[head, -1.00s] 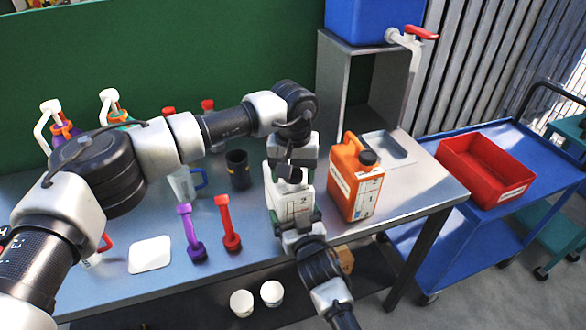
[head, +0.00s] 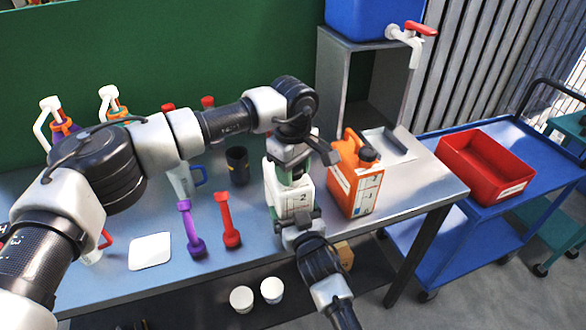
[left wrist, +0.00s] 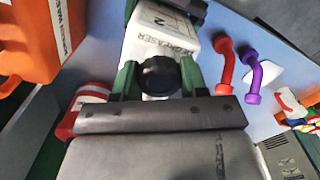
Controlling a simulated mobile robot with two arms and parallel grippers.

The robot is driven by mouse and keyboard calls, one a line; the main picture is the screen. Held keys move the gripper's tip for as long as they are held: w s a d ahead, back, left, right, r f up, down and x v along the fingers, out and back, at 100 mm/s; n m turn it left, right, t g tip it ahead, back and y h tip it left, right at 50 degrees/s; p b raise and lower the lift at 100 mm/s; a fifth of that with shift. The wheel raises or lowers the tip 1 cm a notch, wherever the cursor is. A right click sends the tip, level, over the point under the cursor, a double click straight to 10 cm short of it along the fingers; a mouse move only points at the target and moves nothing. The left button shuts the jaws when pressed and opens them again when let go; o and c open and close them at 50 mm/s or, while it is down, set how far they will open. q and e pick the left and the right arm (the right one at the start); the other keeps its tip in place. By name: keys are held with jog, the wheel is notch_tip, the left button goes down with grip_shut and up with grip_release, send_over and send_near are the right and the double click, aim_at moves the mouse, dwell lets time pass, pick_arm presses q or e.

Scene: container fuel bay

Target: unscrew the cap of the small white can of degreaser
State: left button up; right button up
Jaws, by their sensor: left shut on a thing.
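The small white can of degreaser (head: 291,197) stands upright on the bench; its printed label shows in the left wrist view (left wrist: 160,42). Its black cap (left wrist: 158,74) sits between the green fingers of my left gripper (left wrist: 157,82). In the head view that gripper (head: 292,172) is over the can's top, shut on the cap, and hides most of it. My right gripper (head: 298,218) reaches in from the front, low on the can, with a finger at each side of the body. It looks shut on the can.
An orange jug (head: 350,180) stands close to the right of the can. A red bin (head: 486,170) sits on a blue cart.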

pick_arm(q)
jog(key=n, duration=1.6)
jog(key=shift+a, duration=0.1)
jog(key=n, duration=0.5)
jog(key=shift+c, duration=0.3)
jog(key=shift+s, duration=0.1)
jog(key=shift+s+f, duration=0.1)
